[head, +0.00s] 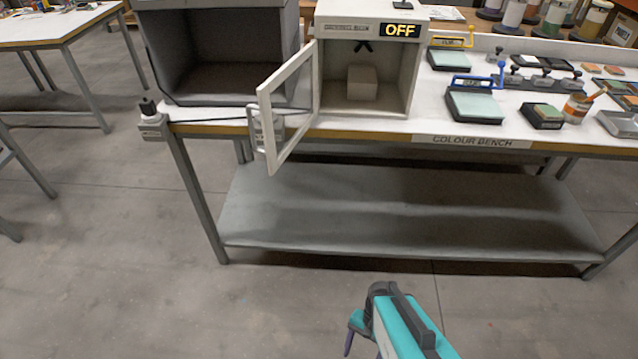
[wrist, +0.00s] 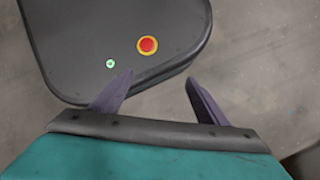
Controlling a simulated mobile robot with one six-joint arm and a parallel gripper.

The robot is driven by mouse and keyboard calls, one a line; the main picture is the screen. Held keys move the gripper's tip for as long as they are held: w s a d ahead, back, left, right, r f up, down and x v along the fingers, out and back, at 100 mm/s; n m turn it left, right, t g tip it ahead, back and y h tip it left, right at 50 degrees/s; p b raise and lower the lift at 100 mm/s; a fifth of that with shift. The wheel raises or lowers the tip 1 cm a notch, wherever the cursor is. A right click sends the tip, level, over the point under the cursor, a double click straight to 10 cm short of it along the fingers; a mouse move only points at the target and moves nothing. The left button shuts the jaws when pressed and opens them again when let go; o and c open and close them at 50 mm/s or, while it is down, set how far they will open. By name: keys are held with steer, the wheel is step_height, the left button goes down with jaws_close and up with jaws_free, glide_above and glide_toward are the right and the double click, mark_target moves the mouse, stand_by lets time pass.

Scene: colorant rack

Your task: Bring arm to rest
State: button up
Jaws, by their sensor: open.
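My gripper (wrist: 158,86) shows in the wrist view with its two dark purple fingers spread apart and nothing between them. It points down, with my own dark base and the grey concrete floor beneath it. In the head view my teal arm (head: 405,325) is at the bottom, right of centre. It is in front of the bench and apart from it. One finger shows low beside the arm; the rest of the gripper is hidden or cut off there.
The colour bench (head: 472,141) spans the middle, with a bare lower shelf (head: 400,215). A cabinet marked OFF (head: 400,30) stands on it, its framed door (head: 290,105) swung open past the front edge. A light block (head: 362,82) sits inside. The floor (head: 150,270) in front is clear.

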steer(key=d+n, duration=0.1)
steer(key=n, duration=0.1)
steer(key=d+n+h, duration=0.1)
steer(key=n, duration=0.1)
steer(key=d+n+h, duration=0.1)
steer(key=n, duration=0.1)
steer(key=shift+s+d+r+n, duration=0.1)
steer(key=shift+s+d+n, duration=0.25)
steer(key=shift+s+n, duration=0.05)
steer(key=shift+c, duration=0.3)
